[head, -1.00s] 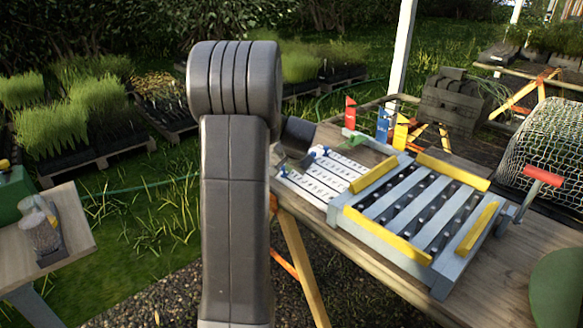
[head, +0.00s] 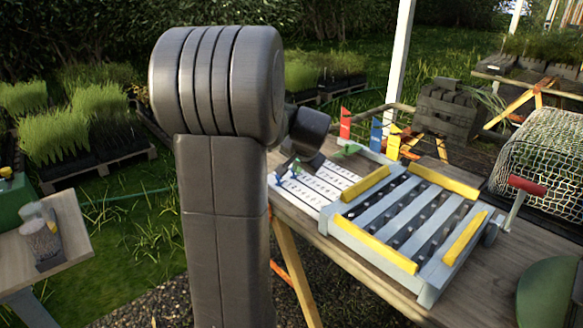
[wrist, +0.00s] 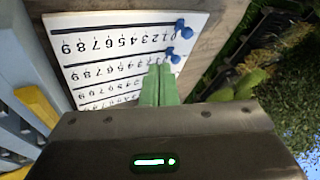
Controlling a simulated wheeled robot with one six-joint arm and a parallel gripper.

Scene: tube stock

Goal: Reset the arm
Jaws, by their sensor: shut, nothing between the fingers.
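My gripper (wrist: 160,84) shows in the wrist view as two green fingers pressed together with nothing between them. The fingers are in front of a white board (wrist: 95,50) with rows of black digits and blue pegs at its right edge. I cannot tell how far above it they are. In the head view my dark arm stands in the left middle and hides part of the scene. The fingers cannot be made out clearly there. The numbered board (head: 325,182) lies on the wooden table behind the arm.
A grey slatted rack with yellow bars (head: 375,246) sits on the wooden table (head: 355,275), right of the board. Red, blue and yellow upright pieces (head: 376,133) stand behind it. A wire-mesh drum (head: 545,150) is at right. A smaller table (head: 75,232) with jars is at left.

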